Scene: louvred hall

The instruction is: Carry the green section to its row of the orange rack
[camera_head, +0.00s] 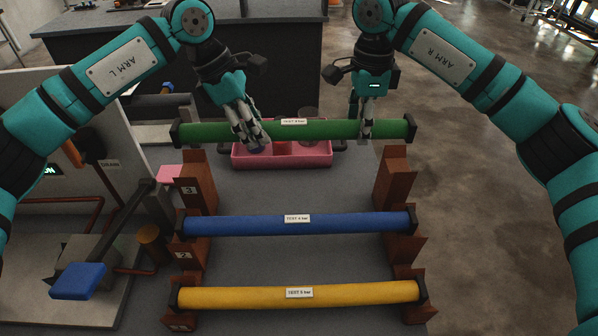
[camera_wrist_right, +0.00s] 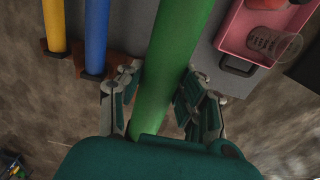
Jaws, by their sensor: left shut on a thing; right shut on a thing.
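The green section (camera_head: 325,130) is a long green tube with black end caps and a white label. My left gripper (camera_head: 250,137) is shut on its left part and my right gripper (camera_head: 365,130) is shut on its right part. In the right wrist view the green section (camera_wrist_right: 175,70) runs between the fingers of my right gripper (camera_wrist_right: 155,105). The tube is level and shows at the far end of the orange rack (camera_head: 198,185), whose right upright (camera_head: 393,180) also shows. I cannot tell whether it touches the rack.
A blue section (camera_head: 340,223) and a yellow section (camera_head: 350,294) lie across the rack's nearer rows. A pink tray (camera_head: 325,157) with items stands behind the green section. A board with pipes and a blue-handled lever (camera_head: 80,281) stands at the left. Open floor lies at the right.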

